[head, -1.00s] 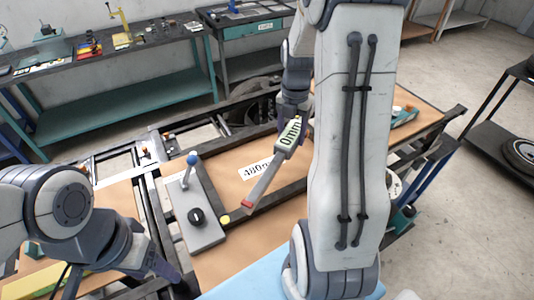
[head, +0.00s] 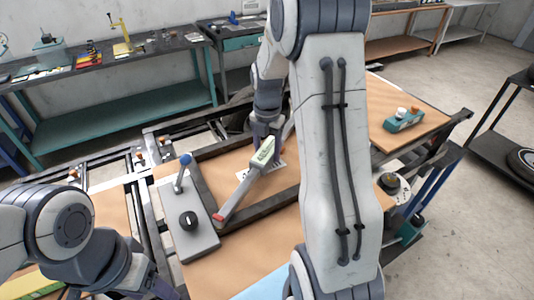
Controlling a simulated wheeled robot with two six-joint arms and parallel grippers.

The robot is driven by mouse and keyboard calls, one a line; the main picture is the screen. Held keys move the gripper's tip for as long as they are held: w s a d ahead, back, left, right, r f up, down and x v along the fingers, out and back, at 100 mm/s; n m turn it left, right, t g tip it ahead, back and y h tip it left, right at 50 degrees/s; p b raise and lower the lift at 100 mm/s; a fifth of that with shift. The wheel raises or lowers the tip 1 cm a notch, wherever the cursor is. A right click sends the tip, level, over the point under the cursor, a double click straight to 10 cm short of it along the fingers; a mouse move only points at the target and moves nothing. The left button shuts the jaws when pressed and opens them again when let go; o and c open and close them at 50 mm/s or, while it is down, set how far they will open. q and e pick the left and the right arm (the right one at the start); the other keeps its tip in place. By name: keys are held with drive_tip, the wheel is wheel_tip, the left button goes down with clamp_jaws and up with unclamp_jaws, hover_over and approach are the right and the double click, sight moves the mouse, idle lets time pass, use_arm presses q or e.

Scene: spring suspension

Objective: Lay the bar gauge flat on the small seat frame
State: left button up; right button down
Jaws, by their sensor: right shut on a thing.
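The bar gauge (head: 247,186) is a long grey bar with a red end at the lower left and a pale label near its upper part. My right gripper (head: 264,148) is shut on it near the label. The bar lies slanted across the small seat frame (head: 259,206), a dark rectangular frame on the brown board. Its red end is by the frame's near left corner. I cannot tell whether the bar touches the frame. My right arm hides the frame's right part. My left gripper (head: 165,290) is at the lower left, its fingertips not clearly seen.
A grey plate (head: 188,225) with a blue-knobbed lever (head: 184,162) and a black knob stands left of the frame. A teal tool (head: 404,120) lies on the board at the right. A workbench (head: 120,52) with tools runs along the back.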

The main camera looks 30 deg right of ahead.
drive_tip(key=shift+c, duration=0.6)
unclamp_jaws()
drive_tip(key=shift+f, duration=0.1)
